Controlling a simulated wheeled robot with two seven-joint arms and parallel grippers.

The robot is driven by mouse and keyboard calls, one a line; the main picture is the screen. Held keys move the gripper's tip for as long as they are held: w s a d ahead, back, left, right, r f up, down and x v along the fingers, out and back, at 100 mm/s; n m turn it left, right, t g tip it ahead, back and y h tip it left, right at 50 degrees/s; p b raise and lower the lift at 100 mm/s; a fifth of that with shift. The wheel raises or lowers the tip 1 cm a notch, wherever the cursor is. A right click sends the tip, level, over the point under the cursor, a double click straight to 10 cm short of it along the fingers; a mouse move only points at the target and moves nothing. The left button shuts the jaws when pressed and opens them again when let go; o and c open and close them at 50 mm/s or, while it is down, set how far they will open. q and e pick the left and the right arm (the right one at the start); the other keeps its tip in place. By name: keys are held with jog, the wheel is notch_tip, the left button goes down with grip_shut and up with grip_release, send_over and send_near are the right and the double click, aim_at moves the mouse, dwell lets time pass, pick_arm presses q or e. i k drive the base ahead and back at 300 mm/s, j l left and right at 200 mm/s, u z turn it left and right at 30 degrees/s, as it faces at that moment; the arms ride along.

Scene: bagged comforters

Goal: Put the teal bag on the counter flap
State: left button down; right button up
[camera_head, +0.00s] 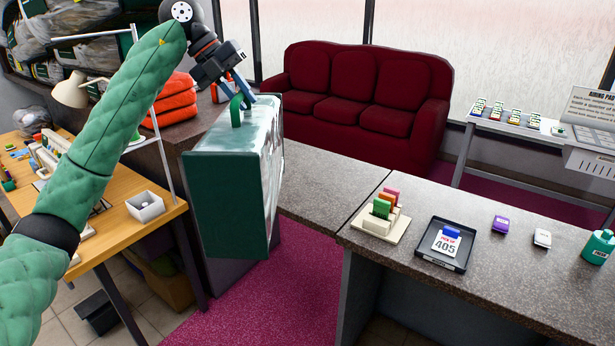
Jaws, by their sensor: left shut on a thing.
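The teal bag (228,200) is a boxy case with a teal front, a clear, glossy side and a teal loop handle on top. My left gripper (240,93) is shut on that handle, and the bag hangs upright below it. The counter flap (328,188) is the grey speckled section right of the bag, joining the right counter at a dark seam. The bag hides the flap's left end, and its bottom hangs lower in the picture than the flap's top. Whether the bag touches the flap's edge I cannot tell. My right gripper is not in view.
The right counter (480,275) holds a card rack (382,216), a black tray (445,244) with a 405 tag and a teal bottle (598,246). A wooden desk (130,228) with a lamp (72,90) stands left. Orange folded bundles (177,98) lie behind the bag. The visible flap top is clear.

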aim_at(305, 183)
jog(key=i+l, duration=1.2)
jog(key=l, duration=0.2)
